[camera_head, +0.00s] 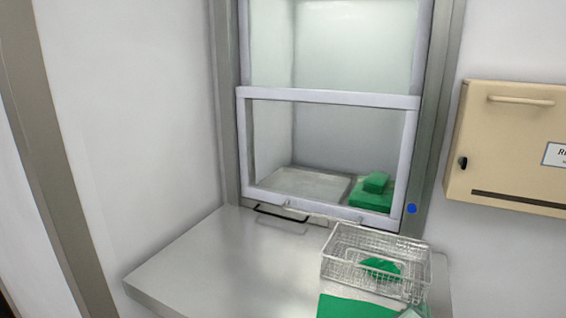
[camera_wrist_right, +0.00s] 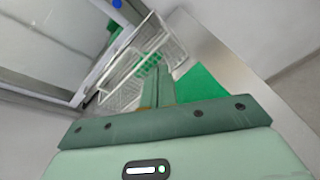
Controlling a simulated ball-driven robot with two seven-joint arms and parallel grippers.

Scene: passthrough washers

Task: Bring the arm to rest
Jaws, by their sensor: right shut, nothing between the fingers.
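My right gripper (camera_wrist_right: 158,76) shows in the right wrist view with its two fingers together and nothing between them. In that view it is over the near side of a wire basket and beside a flat green item. In the head view only a small pale piece, likely of this gripper, shows at the bottom edge near the basket, so its height there cannot be told. My left gripper is in neither view.
A steel shelf (camera_head: 215,262) holds the wire basket (camera_head: 345,270) with a green item (camera_head: 381,268) inside, and a flat green item (camera_head: 352,308) in front. Behind is a glazed hatch (camera_head: 330,97) with green packs (camera_head: 371,194) inside. A beige box (camera_head: 505,140) hangs at right. The shelf's left is clear.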

